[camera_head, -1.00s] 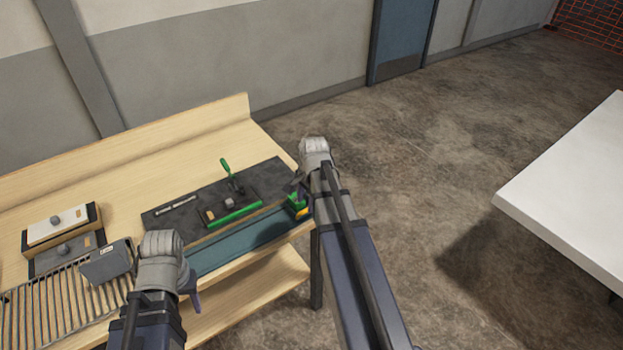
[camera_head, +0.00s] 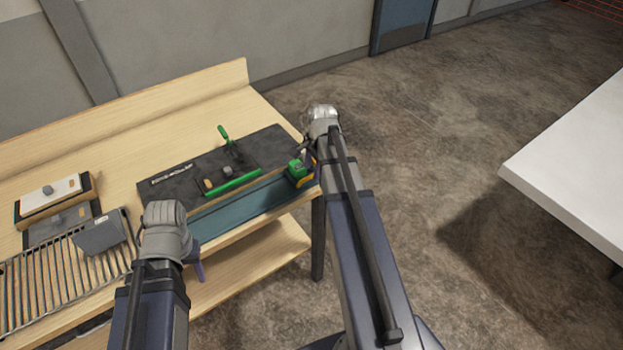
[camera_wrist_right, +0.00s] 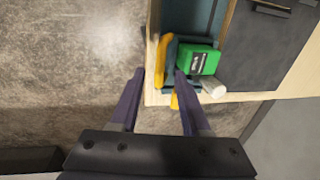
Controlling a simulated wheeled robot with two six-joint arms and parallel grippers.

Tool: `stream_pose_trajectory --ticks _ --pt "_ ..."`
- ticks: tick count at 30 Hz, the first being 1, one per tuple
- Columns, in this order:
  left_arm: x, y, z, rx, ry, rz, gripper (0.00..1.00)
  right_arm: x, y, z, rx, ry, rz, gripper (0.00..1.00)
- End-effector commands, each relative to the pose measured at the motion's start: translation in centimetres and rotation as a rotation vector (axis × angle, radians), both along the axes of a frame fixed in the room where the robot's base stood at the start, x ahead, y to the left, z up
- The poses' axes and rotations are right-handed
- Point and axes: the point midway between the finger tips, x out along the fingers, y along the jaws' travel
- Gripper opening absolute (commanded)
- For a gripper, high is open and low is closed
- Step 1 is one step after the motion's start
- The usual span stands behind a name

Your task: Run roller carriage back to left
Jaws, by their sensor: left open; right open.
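The roller carriage, a green block with yellow parts (camera_head: 298,174), sits at the right end of the teal track (camera_head: 235,209) along the bench's front edge. In the right wrist view, the carriage (camera_wrist_right: 197,61) shows its green body, a yellow bar and a pale cylinder.
A dark panel (camera_head: 180,190) with a green-handled lever (camera_head: 228,140) and a green bar (camera_head: 233,183) lies behind the track. A slatted rack (camera_head: 55,285) and grey boxes stand at left. A white table (camera_head: 580,160) stands apart at right.

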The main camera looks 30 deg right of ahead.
Motion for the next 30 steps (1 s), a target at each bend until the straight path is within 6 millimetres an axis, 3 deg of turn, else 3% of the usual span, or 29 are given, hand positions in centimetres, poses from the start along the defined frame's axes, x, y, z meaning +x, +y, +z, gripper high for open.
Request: stream_pose_trajectory --ticks 1,5,16,28,30 --pt "0.0 0.0 -1.3 0.000 0.000 0.000 0.50 0.2 0.0 -1.3 0.000 0.000 0.000 0.47" --pt "0.0 0.0 -2.3 0.000 0.000 0.001 0.50 0.4 0.0 -2.3 0.000 0.000 0.000 0.47" --pt "0.0 0.0 -2.4 0.000 0.000 0.001 0.50 0.5 0.1 -2.4 0.000 0.000 0.001 0.46" --pt "0.0 0.0 -2.4 0.000 0.000 0.001 0.50 0.5 0.1 -2.4 0.000 0.000 0.001 0.01" --pt "0.0 0.0 -2.4 0.000 0.000 0.001 0.50 0.5 0.1 -2.4 0.000 0.000 0.001 0.00"
